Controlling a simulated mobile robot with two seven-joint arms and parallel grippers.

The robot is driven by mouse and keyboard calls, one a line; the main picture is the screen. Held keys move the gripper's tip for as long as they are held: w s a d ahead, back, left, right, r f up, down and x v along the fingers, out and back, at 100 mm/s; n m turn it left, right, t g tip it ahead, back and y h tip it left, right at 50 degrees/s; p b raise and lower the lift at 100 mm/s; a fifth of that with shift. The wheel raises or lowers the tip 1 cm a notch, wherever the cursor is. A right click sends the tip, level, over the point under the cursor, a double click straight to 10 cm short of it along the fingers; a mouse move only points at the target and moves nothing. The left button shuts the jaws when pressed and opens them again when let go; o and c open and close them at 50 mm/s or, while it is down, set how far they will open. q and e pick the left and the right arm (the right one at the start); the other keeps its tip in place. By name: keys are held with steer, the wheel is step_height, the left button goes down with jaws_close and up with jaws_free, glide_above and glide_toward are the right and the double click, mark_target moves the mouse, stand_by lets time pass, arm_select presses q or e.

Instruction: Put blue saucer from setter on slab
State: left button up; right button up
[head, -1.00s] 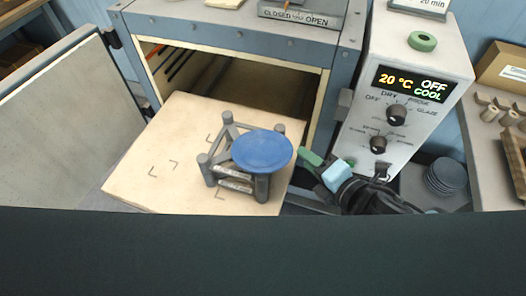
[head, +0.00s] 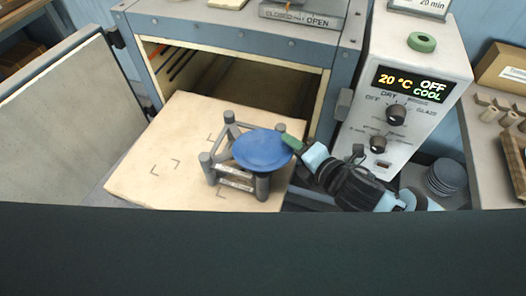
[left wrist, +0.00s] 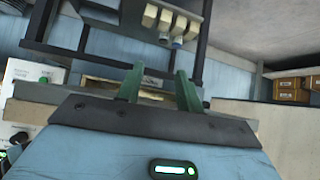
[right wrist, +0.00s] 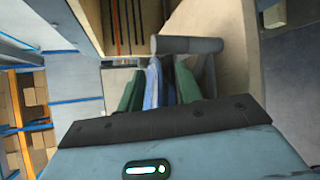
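The blue saucer (head: 262,150) lies on top of the grey setter (head: 213,172), a frame of posts and bars. The setter stands on the pale slab (head: 140,180), which carries dark corner marks and sticks out of the open dryer. My right gripper (head: 291,142) is at the saucer's right rim. In the right wrist view the saucer (right wrist: 154,84) shows edge-on between the open green fingers, with gaps beside it. My left gripper (left wrist: 159,86) is open and empty in the left wrist view, away from the setter; it is not in the head view.
The dryer's door (head: 75,115) stands open at the left. A control box (head: 415,75) reading 20 °C, OFF, COOL stands at the right, with a green ring (head: 422,41) on top. A stack of dark discs (head: 446,177) sits right of it. The slab's left part is bare.

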steer(key=shift+x, duration=1.05)
jaws_close()
steer(key=shift+r, duration=0.1)
